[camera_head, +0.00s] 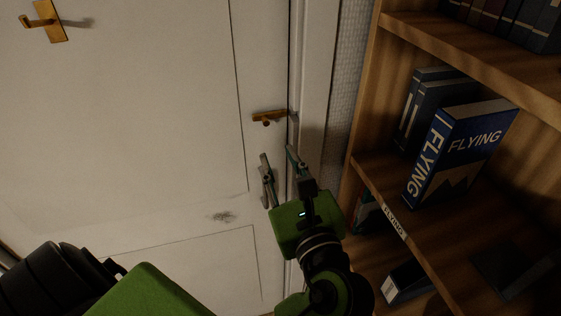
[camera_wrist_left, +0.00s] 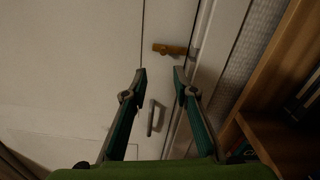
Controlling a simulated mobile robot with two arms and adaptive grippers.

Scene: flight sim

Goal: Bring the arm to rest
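My left gripper (camera_head: 277,157) is in front of the white door, with its wrist and green housing below it. In the left wrist view the same gripper (camera_wrist_left: 159,71) has its two fingers spread apart. Nothing is held between them. The fingertips point up toward a small brass latch (camera_head: 268,116) at the door's right edge and are apart from it in the picture. The latch also shows in the left wrist view (camera_wrist_left: 170,49). A thin grey handle (camera_wrist_left: 152,118) shows between the fingers there. My right gripper is out of view.
The white door (camera_head: 150,120) fills the left, with a brass hook (camera_head: 44,21) at the upper left. A wooden bookshelf (camera_head: 430,30) stands close on the right. It holds a blue FLYING book (camera_head: 460,150) and several dark books. A dark smudge (camera_head: 223,216) marks the door.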

